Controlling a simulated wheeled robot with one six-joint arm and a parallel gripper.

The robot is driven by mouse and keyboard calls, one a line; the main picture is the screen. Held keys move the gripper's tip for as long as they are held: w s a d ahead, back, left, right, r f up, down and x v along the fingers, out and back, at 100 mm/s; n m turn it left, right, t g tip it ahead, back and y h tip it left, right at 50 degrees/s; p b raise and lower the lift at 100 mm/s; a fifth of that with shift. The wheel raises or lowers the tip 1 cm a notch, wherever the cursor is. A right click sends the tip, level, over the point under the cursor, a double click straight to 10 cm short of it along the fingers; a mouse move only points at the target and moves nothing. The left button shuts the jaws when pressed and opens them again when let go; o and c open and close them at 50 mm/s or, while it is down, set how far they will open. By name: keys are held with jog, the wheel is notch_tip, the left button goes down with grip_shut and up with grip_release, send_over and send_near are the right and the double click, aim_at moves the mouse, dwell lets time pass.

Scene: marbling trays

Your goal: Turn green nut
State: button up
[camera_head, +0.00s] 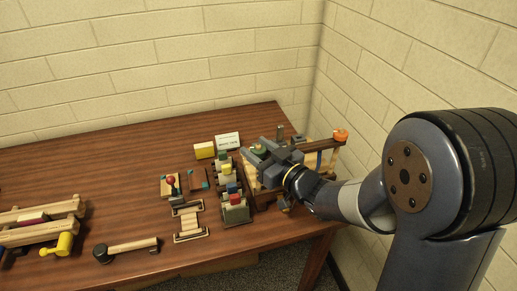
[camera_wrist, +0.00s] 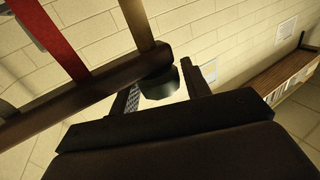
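The green nut (camera_head: 258,149) shows as a small green patch among the grey fingers of my gripper (camera_head: 262,153) in the head view. In the wrist view the nut (camera_wrist: 161,85) looks dark green and lies between the two spread fingers of my gripper (camera_wrist: 163,88), near the end of a dark wooden bar. The fingers stand wide apart, with light gaps beside the nut, so the gripper looks open around it. My gripper hides much of the wooden frame below the nut.
A wooden rail with an orange knob (camera_head: 341,135) stands right of my gripper. A row of coloured blocks (camera_head: 231,190) lies close on its left. A yellow block (camera_head: 204,150) and a white card (camera_head: 228,141) are behind. The brick wall is near. The table's (camera_head: 110,190) middle has free room.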

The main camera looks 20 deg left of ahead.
jog(key=c, duration=0.6)
jog(key=b, duration=0.1)
jog(key=m+t+b, duration=0.1)
jog(key=shift+f+h+b, duration=0.25)
jog(key=shift+h+b, duration=0.1)
jog(key=shift+h, duration=0.05)
jog(key=shift+s+t+b, duration=0.1)
jog(key=shift+t+b, duration=0.3)
jog(key=shift+b, duration=0.1)
jog(key=m+t+h+b, duration=0.2)
jog(key=m+h+b, duration=0.1)
jog(key=b, duration=0.2)
jog(key=shift+t+b, duration=0.4)
jog(key=shift+r+m+t+h+b, duration=0.2)
jog(key=shift+m+t+h+b, duration=0.25)
jog(key=shift+m+t+h, duration=0.55)
jog(key=shift+h, duration=0.7)
jog(key=shift+m+h+p, duration=0.5)
jog(key=shift+p, duration=0.05)
